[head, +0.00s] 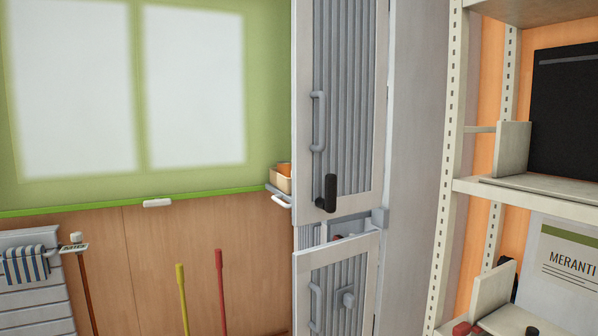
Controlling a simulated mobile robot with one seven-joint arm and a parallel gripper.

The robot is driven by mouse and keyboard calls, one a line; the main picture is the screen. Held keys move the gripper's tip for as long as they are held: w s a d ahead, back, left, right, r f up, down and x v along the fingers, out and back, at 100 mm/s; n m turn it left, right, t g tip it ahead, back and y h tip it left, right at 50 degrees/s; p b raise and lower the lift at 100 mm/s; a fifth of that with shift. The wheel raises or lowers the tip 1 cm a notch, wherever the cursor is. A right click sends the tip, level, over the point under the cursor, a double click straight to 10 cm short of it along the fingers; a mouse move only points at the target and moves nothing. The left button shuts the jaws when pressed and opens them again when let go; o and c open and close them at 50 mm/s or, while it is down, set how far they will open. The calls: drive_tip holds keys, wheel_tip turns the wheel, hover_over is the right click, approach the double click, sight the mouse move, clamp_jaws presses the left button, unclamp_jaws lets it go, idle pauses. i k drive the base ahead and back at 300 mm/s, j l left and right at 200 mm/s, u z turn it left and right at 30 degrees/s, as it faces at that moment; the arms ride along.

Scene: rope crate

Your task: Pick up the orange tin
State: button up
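A small orange thing (284,168) shows at the top of a tan box (280,183), left of the tall grey cabinet (345,100). It may be the orange tin, but it is too small and too much covered to tell. The cabinet's edge hides the right part of the box. My gripper is not in view.
The lower cabinet door (336,280) stands slightly ajar, with a dim gap above it. A shelf rack (445,180) at right holds a black binder (565,105) and a MERANTI box (560,265). A yellow pole (182,295) and a red pole (220,290) stand at the wooden wall.

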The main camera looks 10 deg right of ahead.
sight(284, 167)
drive_tip(key=i+j+z, duration=0.4)
drive_tip(key=i+j, duration=0.45)
drive_tip(key=i+j+z, duration=0.85)
drive_tip(key=j, duration=0.35)
drive_tip(key=i+j+z, duration=0.25)
drive_tip(key=j, duration=0.15)
drive_tip(key=i+j+z, duration=0.2)
drive_tip(key=j, duration=0.2)
drive_tip(key=j+z, duration=0.2)
drive_tip(key=j, duration=0.2)
drive_tip(key=i+j+z, duration=0.25)
drive_tip(key=j, duration=0.25)
drive_tip(key=k+l, duration=0.05)
drive_tip(key=k, duration=0.05)
